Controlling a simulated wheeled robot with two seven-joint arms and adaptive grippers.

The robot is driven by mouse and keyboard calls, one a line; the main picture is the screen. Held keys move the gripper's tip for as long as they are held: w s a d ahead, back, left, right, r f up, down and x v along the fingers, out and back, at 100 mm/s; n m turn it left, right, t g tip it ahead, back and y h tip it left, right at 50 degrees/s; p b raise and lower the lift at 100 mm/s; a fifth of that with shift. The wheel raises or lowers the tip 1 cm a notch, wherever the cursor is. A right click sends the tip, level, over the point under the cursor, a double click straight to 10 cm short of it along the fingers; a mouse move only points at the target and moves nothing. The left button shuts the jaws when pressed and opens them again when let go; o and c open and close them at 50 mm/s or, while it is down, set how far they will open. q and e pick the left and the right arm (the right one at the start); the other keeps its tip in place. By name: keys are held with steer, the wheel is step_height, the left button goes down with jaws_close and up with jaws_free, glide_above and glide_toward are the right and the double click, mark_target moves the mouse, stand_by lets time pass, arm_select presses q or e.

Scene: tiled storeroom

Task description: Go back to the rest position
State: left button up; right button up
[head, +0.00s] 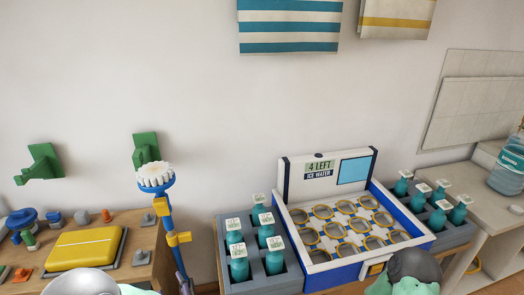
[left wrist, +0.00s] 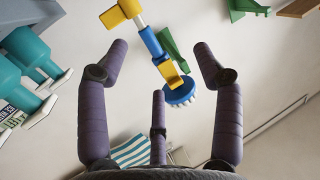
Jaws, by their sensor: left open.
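My left gripper (head: 185,284) shows only as dark fingertips at the bottom edge of the head view, near the low end of a blue and yellow brush (head: 168,215). In the left wrist view my left gripper (left wrist: 160,65) has its purple fingers spread apart with nothing between them. The brush (left wrist: 180,92) shows beyond the fingers there, apart from them as far as I can tell. Its white bristles point up in the head view, in front of a green wall hook (head: 146,150). What supports it is hidden. My right gripper is not in view.
A blue and white ice-water crate (head: 333,270) has round openings. Bottle racks (head: 226,262) (head: 455,238) with teal bottles flank it. At left, a wooden bench (head: 135,270) holds a yellow case (head: 85,247) and small parts. A big bottle (head: 508,168) stands far right. The wall above is mostly bare.

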arm_select(q)
steer(key=s+d+f+m+g+h+p, duration=0.1)
steer(key=d+f+g+h, duration=0.25)
steer(key=f, duration=0.55)
steer(key=d+f+m+g+h+p, duration=0.15)
steer(key=d+f+h, duration=0.3)
steer(key=f, duration=0.45)
steer(key=s+d+f+m+g+h, duration=0.1)
steer(key=s+d+f+g+h, duration=0.2)
steer(key=s, duration=0.5)
steer(key=s+d+f+m+g+h, duration=0.1)
steer(key=s+d+f+g+h, duration=0.1)
steer(key=s+f+g, duration=0.3)
steer(key=s+d+f, duration=0.1)
steer(key=s, duration=0.2)
steer(key=shift+f+g+h, duration=0.3)
steer(key=shift+f+h, duration=0.05)
steer(key=shift+h, duration=0.05)
